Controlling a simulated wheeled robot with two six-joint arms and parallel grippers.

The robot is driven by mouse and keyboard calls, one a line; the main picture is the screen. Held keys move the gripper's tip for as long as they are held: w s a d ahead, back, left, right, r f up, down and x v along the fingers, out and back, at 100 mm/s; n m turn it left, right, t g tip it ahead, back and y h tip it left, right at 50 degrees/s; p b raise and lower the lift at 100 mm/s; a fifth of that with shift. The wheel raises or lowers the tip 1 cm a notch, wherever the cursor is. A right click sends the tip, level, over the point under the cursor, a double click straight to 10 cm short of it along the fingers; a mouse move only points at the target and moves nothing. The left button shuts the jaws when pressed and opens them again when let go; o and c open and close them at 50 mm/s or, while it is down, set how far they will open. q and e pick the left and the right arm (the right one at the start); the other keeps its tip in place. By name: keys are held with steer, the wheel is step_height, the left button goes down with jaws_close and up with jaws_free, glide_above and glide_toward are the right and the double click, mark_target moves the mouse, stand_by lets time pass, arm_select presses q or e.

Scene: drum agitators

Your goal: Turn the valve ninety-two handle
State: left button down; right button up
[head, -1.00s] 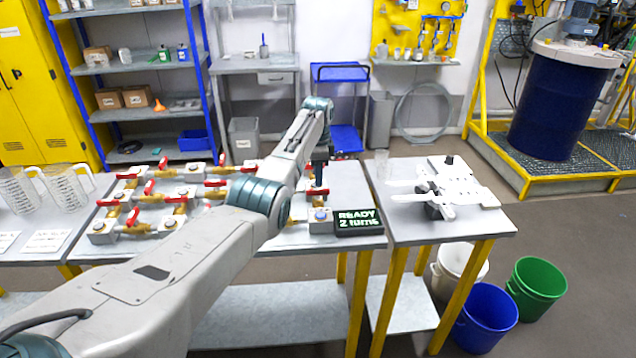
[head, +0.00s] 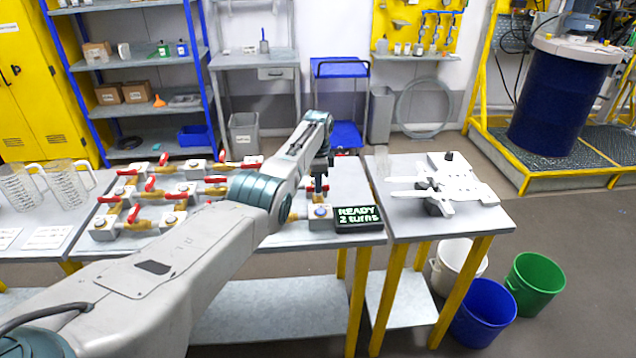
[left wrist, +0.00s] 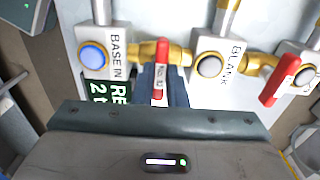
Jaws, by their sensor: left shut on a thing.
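My left gripper (head: 319,192) points down at the right end of the valve rows on the bench. It is shut on a red valve handle (left wrist: 160,80), which shows between its fingers in the left wrist view. The handle carries a small white label; its number is too small to read surely. It sits on a brass valve (left wrist: 146,52) between a block marked "BASE IN" (left wrist: 92,55) and a block marked "BLANK" (left wrist: 209,66). In the head view the fingers mostly hide this handle. My right gripper is not in view.
A black display (head: 358,218) reading "READY 2 turns" stands right of the gripper. Several other red-handled valves (head: 150,195) fill the bench to the left; another red handle (left wrist: 273,85) is near. A white fixture (head: 455,182) lies on the right table. Buckets (head: 485,313) stand below.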

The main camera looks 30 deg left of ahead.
arm_select(q)
steer(key=n, duration=0.8)
steer(key=shift+n+p, duration=0.3)
steer(key=shift+p, duration=0.1)
steer(key=n, duration=0.9)
steer(key=shift+n, duration=0.3)
stand_by(0.4)
steer(key=c, duration=1.5)
jaws_free()
steer(key=shift+o, duration=0.2)
